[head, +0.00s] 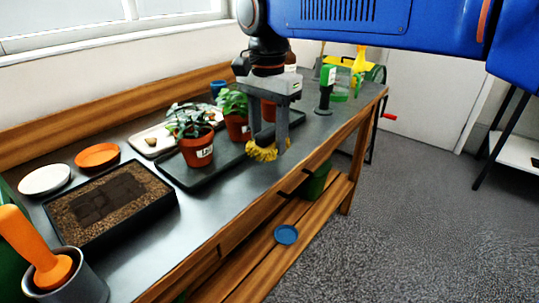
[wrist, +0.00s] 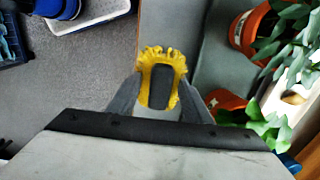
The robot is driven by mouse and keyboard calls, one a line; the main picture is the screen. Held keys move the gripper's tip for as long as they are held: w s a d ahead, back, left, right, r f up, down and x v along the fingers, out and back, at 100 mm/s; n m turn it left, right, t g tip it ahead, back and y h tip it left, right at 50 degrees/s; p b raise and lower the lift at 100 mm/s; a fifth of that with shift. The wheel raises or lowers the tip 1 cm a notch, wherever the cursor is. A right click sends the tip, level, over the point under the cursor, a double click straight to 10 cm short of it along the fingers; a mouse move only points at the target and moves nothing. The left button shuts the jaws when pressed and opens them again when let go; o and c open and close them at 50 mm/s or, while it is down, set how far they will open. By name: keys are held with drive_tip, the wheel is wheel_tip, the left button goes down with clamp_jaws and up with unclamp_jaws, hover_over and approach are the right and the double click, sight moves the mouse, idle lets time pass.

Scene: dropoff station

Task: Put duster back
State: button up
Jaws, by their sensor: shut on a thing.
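The duster, with yellow fringe around a dark middle, shows below my gripper in the head view (head: 262,152) and between the fingers in the wrist view (wrist: 174,54). My gripper (head: 268,140) points down and is shut on the duster near the front edge of the black plant tray (head: 190,178). In the wrist view, the grey fingers (wrist: 160,98) press in from either side. The duster is close over the tray or bench surface; I cannot tell if it touches. Its underside is hidden.
Potted plants (head: 197,150) in terracotta pots stand left of my gripper. A soil tray (head: 108,205) and a cup with an orange-handled tool (head: 75,280) are at the near left. Bare bench lies along the front edge.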

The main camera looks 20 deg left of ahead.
sight(268, 167)
drive_tip(key=shift+f, duration=2.35)
drive_tip(key=shift+f, duration=0.1)
drive_tip(key=o, duration=1)
wheel_tip(268, 167, up, 12)
drive_tip(key=shift+r, duration=0.1)
